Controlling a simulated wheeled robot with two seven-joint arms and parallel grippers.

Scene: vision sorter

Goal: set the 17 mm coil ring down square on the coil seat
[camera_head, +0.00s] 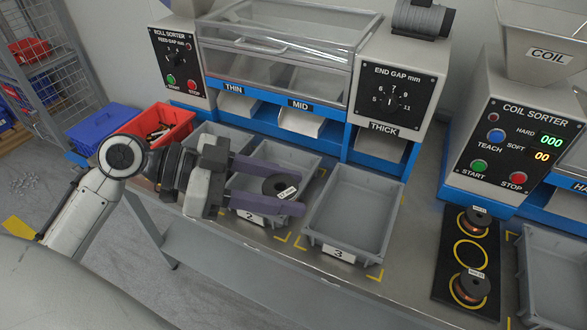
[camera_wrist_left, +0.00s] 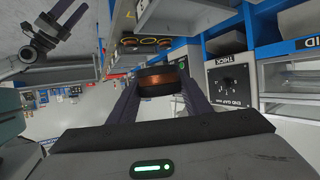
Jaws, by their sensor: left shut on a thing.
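My left gripper (camera_head: 275,188) is shut on a coil ring (camera_head: 279,188), which has black flanges and a white label too small to read surely. In the left wrist view, the ring's copper winding (camera_wrist_left: 161,82) shows between the two fingers (camera_wrist_left: 160,88). The gripper holds it above grey bin 2, clear of the bench. The coil seat appears to be the bare middle yellow circle (camera_head: 471,254) on the black plate (camera_head: 447,262) at the right.
Two other coils (camera_head: 474,221) and (camera_head: 470,288) stand on the plate's outer circles. Empty grey bin 3 (camera_head: 318,228) lies between my gripper and the plate. The coil sorter (camera_head: 515,140) rises behind the plate. A grey bin (camera_head: 553,240) is right of it.

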